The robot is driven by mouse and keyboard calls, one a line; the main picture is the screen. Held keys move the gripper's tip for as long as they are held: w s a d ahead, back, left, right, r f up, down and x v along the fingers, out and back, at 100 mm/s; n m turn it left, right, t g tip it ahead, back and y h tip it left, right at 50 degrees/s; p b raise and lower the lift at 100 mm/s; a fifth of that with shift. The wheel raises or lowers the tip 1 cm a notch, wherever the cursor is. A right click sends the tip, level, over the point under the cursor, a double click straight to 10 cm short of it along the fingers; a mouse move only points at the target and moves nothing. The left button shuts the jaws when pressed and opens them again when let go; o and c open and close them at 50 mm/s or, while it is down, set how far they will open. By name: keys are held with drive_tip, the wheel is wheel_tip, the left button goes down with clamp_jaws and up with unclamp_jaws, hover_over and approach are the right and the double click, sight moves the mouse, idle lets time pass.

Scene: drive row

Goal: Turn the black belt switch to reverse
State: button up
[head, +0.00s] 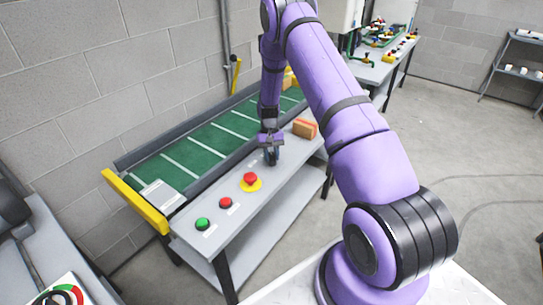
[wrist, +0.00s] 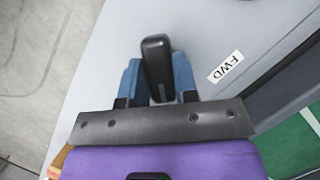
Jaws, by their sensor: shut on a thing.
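The black belt switch (wrist: 156,50) shows in the wrist view as a long rounded black handle. It stands between the two blue fingertips of my gripper (wrist: 159,80), which is shut on it. A white label reading FWD (wrist: 226,66) lies to the right of the handle; no other position label shows. In the head view my gripper (head: 271,154) points down at the grey front ledge (head: 222,182) of the belt unit. The switch is hard to make out there behind the fingers.
On the ledge are a green button (head: 202,223), a red button (head: 225,203) and a red mushroom button (head: 250,179) on yellow. An orange-brown block (head: 304,128) lies right of my gripper. The green belt (head: 192,157) runs behind. A yellow bar (head: 135,201) crosses its near end.

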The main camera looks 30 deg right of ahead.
drive_tip(key=shift+m, duration=0.3)
drive_tip(key=o, duration=0.9)
drive_tip(key=v, duration=1)
drive_tip(key=shift+d+r, duration=0.2)
drive_tip(key=shift+r, duration=0.2)
